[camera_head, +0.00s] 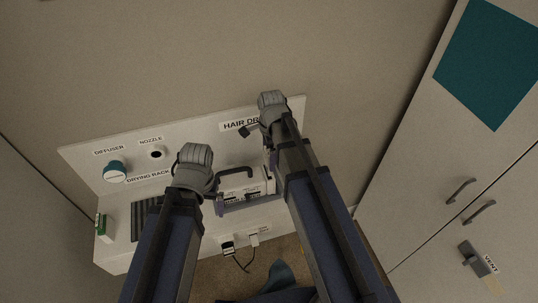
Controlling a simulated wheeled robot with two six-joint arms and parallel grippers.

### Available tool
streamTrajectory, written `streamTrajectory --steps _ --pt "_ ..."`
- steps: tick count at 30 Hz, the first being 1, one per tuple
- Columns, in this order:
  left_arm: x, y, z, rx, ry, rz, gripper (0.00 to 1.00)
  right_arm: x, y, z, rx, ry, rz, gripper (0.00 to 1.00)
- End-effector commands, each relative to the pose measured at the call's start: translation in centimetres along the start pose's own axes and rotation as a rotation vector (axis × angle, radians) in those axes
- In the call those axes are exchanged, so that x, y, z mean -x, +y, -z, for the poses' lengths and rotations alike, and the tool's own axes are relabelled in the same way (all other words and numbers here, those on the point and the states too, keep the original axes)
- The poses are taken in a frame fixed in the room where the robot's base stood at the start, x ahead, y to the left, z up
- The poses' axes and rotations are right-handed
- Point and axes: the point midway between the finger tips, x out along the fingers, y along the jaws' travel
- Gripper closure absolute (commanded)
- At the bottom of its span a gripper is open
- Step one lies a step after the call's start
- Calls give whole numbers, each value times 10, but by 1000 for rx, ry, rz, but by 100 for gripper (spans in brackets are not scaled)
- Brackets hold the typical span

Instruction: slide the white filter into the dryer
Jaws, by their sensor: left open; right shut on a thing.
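A boxy white unit with a dark handle (237,171), which seems to be the dryer, sits on the white bench under the "HAIR DR…" label. My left gripper (220,204) is open and empty at its front left, close to its front face. My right gripper (271,164) is at its right end and is shut on a small pale thing (270,186), which looks like the white filter. My arm and fingers hide most of it. I cannot tell whether it touches the unit. The filter's slot is not clear in this view.
The white bench's back panel (201,128) carries a diffuser (115,171) and a nozzle (156,153). Plugs with cords (228,246) hang in front. A pale cabinet (440,150) stands at the right.

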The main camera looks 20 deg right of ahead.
Motion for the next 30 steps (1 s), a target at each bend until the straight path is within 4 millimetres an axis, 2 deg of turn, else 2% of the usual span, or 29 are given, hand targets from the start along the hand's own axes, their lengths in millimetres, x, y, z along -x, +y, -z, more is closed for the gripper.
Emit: streamTrajectory --steps 10,30 --pt "-2 0 0 0 0 0 0 -2 0 0 0 0 0 63" --pt "-18 2 1 -4 0 1 0 -18 0 0 0 0 0 63"
